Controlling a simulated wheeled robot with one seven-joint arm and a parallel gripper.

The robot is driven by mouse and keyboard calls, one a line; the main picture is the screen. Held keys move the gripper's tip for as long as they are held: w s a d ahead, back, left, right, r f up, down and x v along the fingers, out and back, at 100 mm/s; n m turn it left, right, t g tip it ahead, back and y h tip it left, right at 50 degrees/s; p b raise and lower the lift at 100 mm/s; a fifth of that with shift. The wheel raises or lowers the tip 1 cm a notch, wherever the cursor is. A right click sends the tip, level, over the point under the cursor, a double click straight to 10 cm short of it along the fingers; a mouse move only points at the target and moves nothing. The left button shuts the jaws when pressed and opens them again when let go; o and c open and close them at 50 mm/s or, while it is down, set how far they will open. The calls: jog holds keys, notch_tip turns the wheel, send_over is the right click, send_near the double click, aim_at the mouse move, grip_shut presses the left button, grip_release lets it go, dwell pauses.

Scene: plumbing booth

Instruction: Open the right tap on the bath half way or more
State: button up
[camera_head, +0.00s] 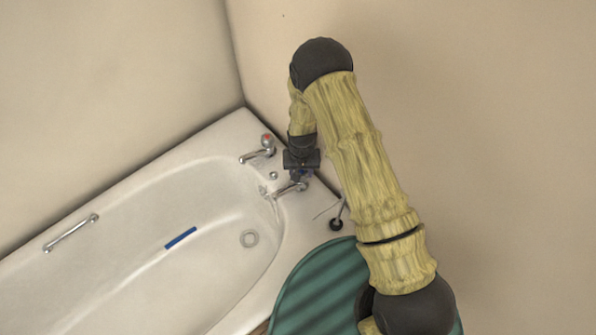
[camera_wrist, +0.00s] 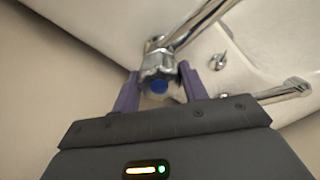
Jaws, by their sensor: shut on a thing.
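The white bath (camera_head: 190,180) has two chrome taps at its far right end. The left tap (camera_head: 262,150) has a red mark on its head and stands clear of my gripper. The right tap (camera_head: 292,187) shows its spout below my gripper (camera_head: 302,172), which hides its head. In the wrist view the right tap's chrome head with a blue cap (camera_wrist: 158,84) sits between the two purple fingers of my gripper (camera_wrist: 158,88). The fingers are shut on this head. Its spout (camera_wrist: 195,28) runs up to the right.
A chrome grab handle (camera_head: 70,233) is on the bath's left rim. A small dark-based chrome item (camera_head: 338,218) is right of the taps. A wall stands close behind.

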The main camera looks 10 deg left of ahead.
jog(key=shift+w+d+r+n, duration=0.1)
jog(key=shift+w+n, duration=0.15)
jog(key=shift+n, duration=0.25)
jog(key=o, duration=1)
jog(key=shift+s, duration=0.1)
notch_tip(320, 180, up, 17)
